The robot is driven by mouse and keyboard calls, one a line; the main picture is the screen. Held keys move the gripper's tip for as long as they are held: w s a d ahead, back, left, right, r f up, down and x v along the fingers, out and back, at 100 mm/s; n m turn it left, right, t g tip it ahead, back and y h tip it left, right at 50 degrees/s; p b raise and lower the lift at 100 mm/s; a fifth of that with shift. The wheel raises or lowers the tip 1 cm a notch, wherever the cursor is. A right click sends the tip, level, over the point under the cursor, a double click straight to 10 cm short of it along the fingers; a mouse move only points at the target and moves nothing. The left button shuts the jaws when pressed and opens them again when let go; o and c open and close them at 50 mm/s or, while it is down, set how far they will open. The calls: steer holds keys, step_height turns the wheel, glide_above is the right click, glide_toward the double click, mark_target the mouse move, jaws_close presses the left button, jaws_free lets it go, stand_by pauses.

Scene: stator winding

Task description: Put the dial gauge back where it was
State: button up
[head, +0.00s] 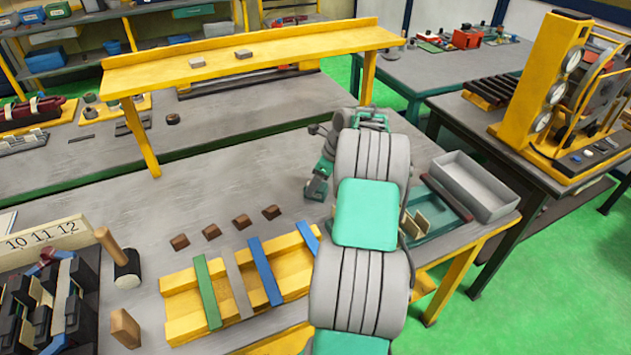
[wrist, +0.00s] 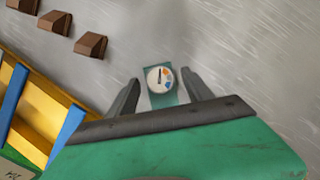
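In the wrist view the dial gauge (wrist: 160,79), a small white round dial on a teal body, sits between the two fingers of my gripper (wrist: 160,76). A narrow strip of grey shows on each side between gauge and fingertips, so the fingers look open around it rather than pressed on it. In the head view my gripper (head: 318,188) is low over the grey workbench (head: 240,190), right of the brown blocks. The gauge cannot be made out there, and my arm hides part of the bench.
Several brown blocks (head: 212,231) lie left of my gripper, behind a yellow rack (head: 185,300) with coloured bars. A grey tray (head: 473,185) and a green tray (head: 440,208) are on the right. A yellow shelf (head: 250,55) spans the back. A mallet (head: 125,265) stands left.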

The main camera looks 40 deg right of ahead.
steer(key=shift+r, duration=0.1)
steer(key=shift+r+b, duration=0.3)
steer(key=shift+b, duration=0.05)
steer(key=p+v, duration=0.2)
steer(key=v, duration=1)
steer(key=w+a+r+n+h, duration=0.1)
steer(key=a+r+n, duration=0.2)
steer(key=a+n, duration=0.7)
steer(key=w+a+r+n, duration=0.1)
steer(key=a+r+n, duration=0.3)
steer(key=a, duration=1.1)
steer(key=s+a+f+n, duration=0.2)
steer(key=s+a+n, duration=0.4)
steer(key=s+n, duration=0.1)
steer(key=s+a+f+n+h, duration=0.1)
steer(key=s+a+f+n, duration=0.1)
steer(key=s+a+n, duration=0.5)
steer(key=shift+s+f+n, duration=0.4)
steer(key=shift+s+n, duration=0.25)
steer(key=shift+n, duration=0.55)
steer(key=shift+c, duration=0.2)
